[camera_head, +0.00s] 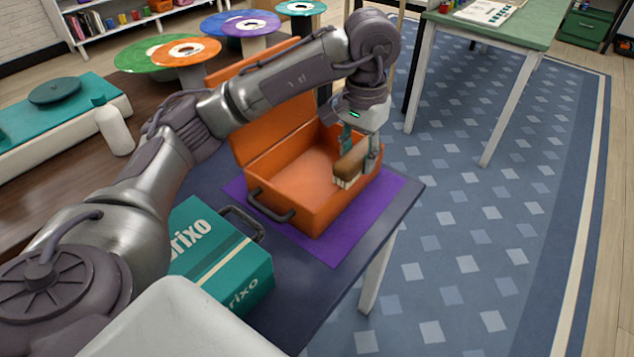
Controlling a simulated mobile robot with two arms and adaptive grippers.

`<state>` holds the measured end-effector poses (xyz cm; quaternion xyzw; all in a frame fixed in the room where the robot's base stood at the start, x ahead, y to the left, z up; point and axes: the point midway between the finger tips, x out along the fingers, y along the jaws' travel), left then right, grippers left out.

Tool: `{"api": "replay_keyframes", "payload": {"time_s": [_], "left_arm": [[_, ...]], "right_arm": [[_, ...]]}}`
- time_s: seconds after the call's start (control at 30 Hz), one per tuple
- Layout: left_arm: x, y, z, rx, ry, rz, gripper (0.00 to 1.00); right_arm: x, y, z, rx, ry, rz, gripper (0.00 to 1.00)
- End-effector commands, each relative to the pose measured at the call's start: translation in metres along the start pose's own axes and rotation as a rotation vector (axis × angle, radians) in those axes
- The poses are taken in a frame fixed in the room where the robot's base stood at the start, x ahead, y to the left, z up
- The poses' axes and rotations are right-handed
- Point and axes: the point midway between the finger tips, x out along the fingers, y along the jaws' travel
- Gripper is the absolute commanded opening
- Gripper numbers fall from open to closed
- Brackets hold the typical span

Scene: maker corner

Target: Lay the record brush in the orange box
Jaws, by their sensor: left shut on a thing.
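The orange box (313,217) stands on a purple mat on a dark table, its lid tilted open at the back left. Its inside looks empty where it shows. My left gripper (358,160) reaches over the box's right side, pointing down. It is shut on the record brush (349,163), which has a brown back and pale bristles facing down. The brush is at about the height of the right wall; I cannot tell whether it touches the box. My right gripper is not in view.
A teal case (222,268) with a dark handle stands on the table near the box. The purple mat (336,250) shows around the box's front. A white jar (116,131), record-topped stools and a green-topped table (495,22) stand further back. Patterned carpet lies at right.

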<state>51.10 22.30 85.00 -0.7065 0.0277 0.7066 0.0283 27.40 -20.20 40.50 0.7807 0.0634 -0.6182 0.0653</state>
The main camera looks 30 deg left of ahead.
Motion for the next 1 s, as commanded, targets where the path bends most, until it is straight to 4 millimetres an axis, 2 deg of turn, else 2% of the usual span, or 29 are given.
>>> {"api": "replay_keyframes", "payload": {"time_s": [0.1,0.3,0.43,0.63,0.83,1.0], "left_arm": [[0.019,-0.028,-0.002,-0.007,-0.005,0.000,0.05],[0.046,-0.072,-0.006,-0.007,-0.005,-0.001,0.05],[0.057,-0.092,-0.009,-0.004,-0.002,0.000,0.05],[0.068,-0.103,-0.010,-0.001,-0.002,-0.002,0.05],[0.097,-0.102,-0.010,0.000,-0.003,0.000,0.05],[0.102,-0.102,-0.010,0.000,0.001,-0.001,0.05]], "right_arm": [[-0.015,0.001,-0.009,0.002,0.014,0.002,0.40],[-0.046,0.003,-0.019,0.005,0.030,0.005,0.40],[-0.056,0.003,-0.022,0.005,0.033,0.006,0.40],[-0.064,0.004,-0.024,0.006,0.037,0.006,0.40],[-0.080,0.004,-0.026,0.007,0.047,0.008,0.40],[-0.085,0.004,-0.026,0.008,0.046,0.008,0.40]]}}
